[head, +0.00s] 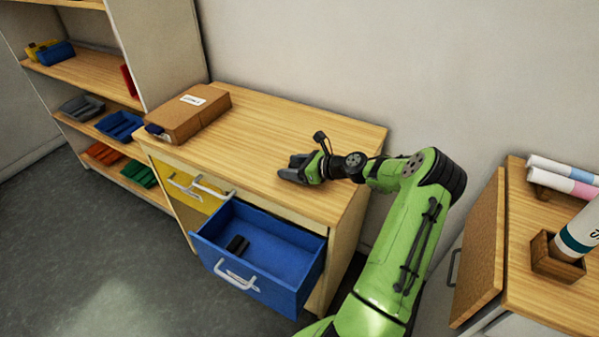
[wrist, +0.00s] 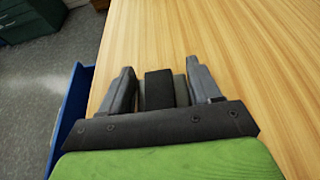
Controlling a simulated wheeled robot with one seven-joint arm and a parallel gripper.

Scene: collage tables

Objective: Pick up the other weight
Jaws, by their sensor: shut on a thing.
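My gripper (head: 291,170) is over the wooden top of the drawer cabinet (head: 300,120), near its front edge. In the wrist view its two grey fingers (wrist: 161,72) are shut on a dark block, a black weight (wrist: 159,90). I cannot tell whether this weight touches the tabletop. Another small black weight (head: 237,245) lies on the floor of the open blue drawer (head: 283,259), below and left of my gripper.
A brown box (head: 188,112) lies at the tabletop's left end. The yellow drawer (head: 186,187) sits left of the blue one. A shelf with coloured bins (head: 120,125) stands at left. A wooden holder with a white cylinder (head: 578,232) is at right. The middle tabletop is clear.

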